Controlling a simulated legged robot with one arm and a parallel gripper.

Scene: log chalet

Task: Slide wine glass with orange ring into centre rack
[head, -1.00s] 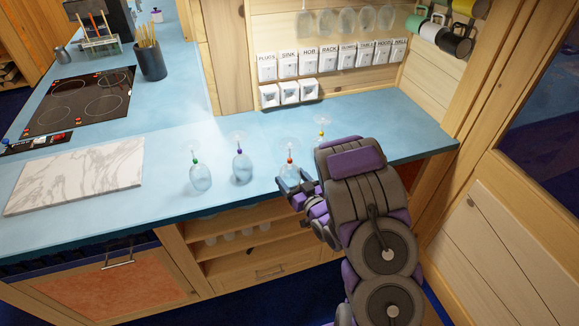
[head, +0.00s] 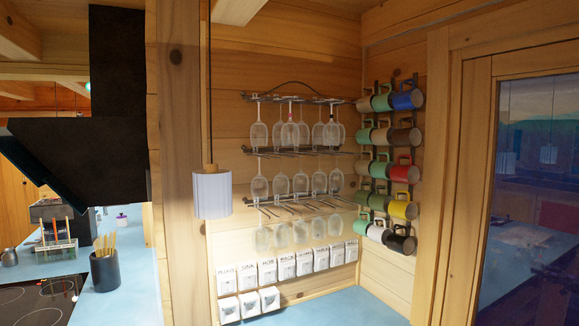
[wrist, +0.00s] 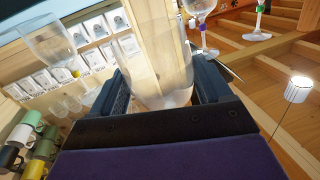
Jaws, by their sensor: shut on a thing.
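My gripper (wrist: 160,84) is shut on a clear wine glass (wrist: 158,62) in the wrist view, one finger on each side of its bowl. The held glass's stem and ring are not visible there. In the head view, a wire rack on the log wall has several levels: a top rack (head: 300,100), a middle rack (head: 300,152) and a lower rack (head: 285,210). Clear glasses hang bowl-down from each level. My gripper is outside the head view.
A pendant lamp (head: 212,195) hangs left of the racks. Mugs (head: 403,173) hang on the right wall. Labelled white boxes (head: 287,266) line the wall below the racks. The blue counter (head: 340,306) is bare at the bottom. A dark hood (head: 118,110) is at left.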

